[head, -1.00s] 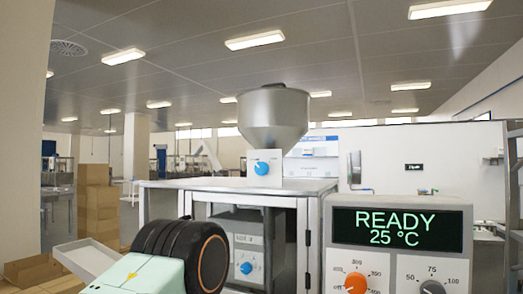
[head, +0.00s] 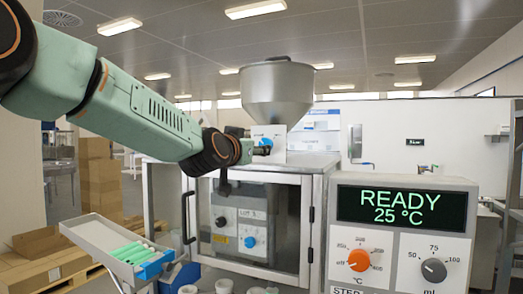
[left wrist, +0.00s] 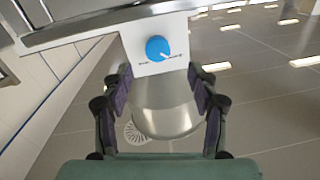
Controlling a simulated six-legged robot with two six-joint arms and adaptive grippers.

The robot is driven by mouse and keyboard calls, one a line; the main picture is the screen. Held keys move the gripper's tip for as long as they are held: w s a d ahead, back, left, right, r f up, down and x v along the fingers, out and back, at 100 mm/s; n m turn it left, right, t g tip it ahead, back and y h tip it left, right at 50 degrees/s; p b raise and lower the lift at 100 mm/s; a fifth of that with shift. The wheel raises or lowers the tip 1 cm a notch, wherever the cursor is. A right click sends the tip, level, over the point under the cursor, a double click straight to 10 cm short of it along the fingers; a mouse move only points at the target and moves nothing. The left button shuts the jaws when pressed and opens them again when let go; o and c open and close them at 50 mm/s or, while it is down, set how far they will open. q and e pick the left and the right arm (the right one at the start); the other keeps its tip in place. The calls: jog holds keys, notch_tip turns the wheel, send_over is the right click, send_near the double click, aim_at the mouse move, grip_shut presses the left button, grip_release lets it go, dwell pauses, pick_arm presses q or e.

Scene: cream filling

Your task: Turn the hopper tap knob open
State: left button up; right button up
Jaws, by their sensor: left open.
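The steel hopper (head: 277,90) stands on top of the machine cabinet, with a white plate at its base. The blue tap knob (head: 266,144) is on that plate, partly covered by my left gripper in the head view. In the left wrist view the whole knob (left wrist: 157,48) shows, with its white pointer toward the lower right. My left gripper (head: 262,151) is in front of the knob. In the left wrist view its fingers (left wrist: 161,85) are spread and empty, with the knob beyond and between them, apparently untouched. My right gripper is not in view.
The control box (head: 403,205) reads READY 25 °C and has an orange and a grey dial. The glass-doored cabinet (head: 262,225) holds another blue knob. A tray (head: 95,234) with green tubes is lower left. Cardboard boxes (head: 97,185) stand behind.

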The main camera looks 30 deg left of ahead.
pick_arm(q)
jog(key=w+p, duration=0.2)
jog(key=w, duration=0.4)
jog(key=shift+w, duration=0.3)
jog(key=shift+w+a, duration=0.45)
jog(key=shift+w, duration=0.05)
jog(key=shift+d, duration=0.35)
jog(key=shift+c, duration=0.9)
jog(key=shift+a, duration=0.25)
jog(key=c, duration=1)
